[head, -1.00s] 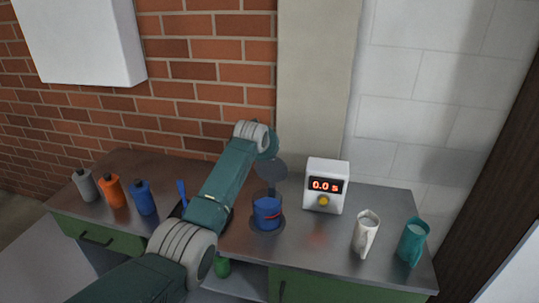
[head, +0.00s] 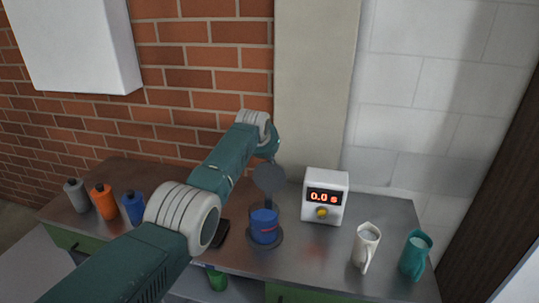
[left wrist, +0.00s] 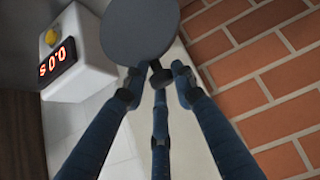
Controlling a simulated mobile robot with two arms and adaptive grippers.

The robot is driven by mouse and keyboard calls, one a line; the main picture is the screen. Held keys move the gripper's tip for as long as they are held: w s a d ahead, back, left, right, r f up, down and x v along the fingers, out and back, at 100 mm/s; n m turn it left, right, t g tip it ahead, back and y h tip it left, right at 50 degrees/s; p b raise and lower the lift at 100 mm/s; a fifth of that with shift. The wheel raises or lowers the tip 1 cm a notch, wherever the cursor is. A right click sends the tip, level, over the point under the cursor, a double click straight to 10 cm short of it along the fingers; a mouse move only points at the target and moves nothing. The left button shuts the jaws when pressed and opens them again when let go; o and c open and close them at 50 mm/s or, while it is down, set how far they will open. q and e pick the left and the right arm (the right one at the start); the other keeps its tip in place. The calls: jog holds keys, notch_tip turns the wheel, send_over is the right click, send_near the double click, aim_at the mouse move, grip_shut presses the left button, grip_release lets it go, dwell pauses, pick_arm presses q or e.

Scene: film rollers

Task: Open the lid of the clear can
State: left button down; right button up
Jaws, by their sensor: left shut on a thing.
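The can (head: 264,226) looks blue through its wall, with a thin red band, and stands upright on a dark round base on the counter. Its dark grey round lid (head: 269,178) is raised above the can, with its face tilted toward me. A narrow dark strip shows between lid and can; I cannot tell whether it joins them. In the left wrist view the lid (left wrist: 140,28) is in front of my left gripper (left wrist: 159,82), whose dark blue fingers are closed around its small knob. The can does not show there. My right gripper is out of view.
A white timer (head: 326,197) reading 0.0 s stands right of the can, with a white jug (head: 365,246) and a teal jug (head: 415,256) further right. Grey (head: 76,194), orange (head: 104,201) and blue (head: 133,207) bottles stand at left. A brick wall is behind.

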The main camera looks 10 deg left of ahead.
pick_arm(q)
jog(key=shift+f, duration=0.65)
jog(key=c, duration=1.5)
grip_release()
jog(key=shift+w+f, duration=0.15)
jog(key=shift+w, duration=0.15)
jog(key=shift+a+r, duration=0.1)
jog(key=shift+r, duration=0.15)
